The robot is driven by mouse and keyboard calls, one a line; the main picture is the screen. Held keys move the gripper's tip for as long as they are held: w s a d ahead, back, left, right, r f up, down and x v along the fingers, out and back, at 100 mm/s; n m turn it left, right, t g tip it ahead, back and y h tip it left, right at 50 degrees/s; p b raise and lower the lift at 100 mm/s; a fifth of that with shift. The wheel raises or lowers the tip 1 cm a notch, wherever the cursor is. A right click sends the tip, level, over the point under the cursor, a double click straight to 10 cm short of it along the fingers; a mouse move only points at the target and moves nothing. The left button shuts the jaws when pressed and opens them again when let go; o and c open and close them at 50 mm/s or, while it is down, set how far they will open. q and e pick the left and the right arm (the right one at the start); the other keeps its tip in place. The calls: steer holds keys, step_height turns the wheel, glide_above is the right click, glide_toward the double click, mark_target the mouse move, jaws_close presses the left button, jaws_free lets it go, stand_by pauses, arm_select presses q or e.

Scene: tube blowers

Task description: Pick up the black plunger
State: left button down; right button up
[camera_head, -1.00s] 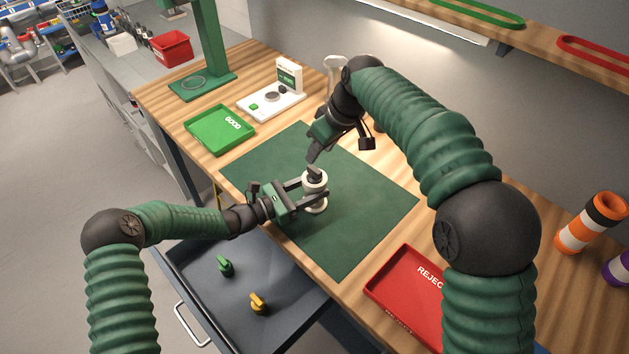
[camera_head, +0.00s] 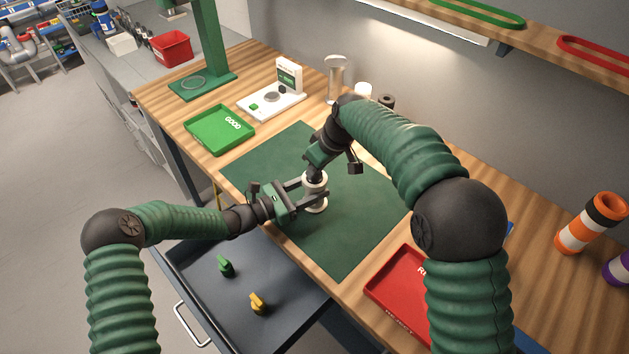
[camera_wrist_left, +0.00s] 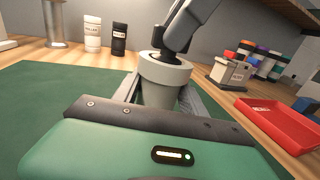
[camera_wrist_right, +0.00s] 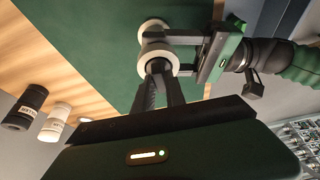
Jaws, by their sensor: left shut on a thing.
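The pale grey-white tube (camera_head: 316,199) stands upright on the green mat. My left gripper (camera_head: 312,194) is shut around it from the left. The black plunger shows at the tube's top in the left wrist view (camera_wrist_left: 157,58). My right gripper (camera_wrist_right: 160,80) is directly above the tube, its fingers pointing down at the plunger. A gap shows between these fingers, one on each side of the plunger; whether they touch it is hard to see. The tube's white rim (camera_wrist_right: 153,52) also shows in the right wrist view.
The green GOOD tray (camera_head: 221,130) and a white scale (camera_head: 272,103) are at the back left. The red REJECT tray (camera_head: 402,290) is at front right. An open drawer (camera_head: 232,305) holds a green part (camera_head: 225,266) and a yellow part (camera_head: 258,303). The mat (camera_head: 363,212) is otherwise clear.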

jaws_close()
steer(key=shift+r, duration=0.35)
arm_select(q)
steer(key=c, duration=0.6)
jaws_free()
arm_select(e)
step_height(320, 180, up, 9)
steer(key=shift+r, duration=0.15)
arm_select(q)
steer(key=shift+a, duration=0.15)
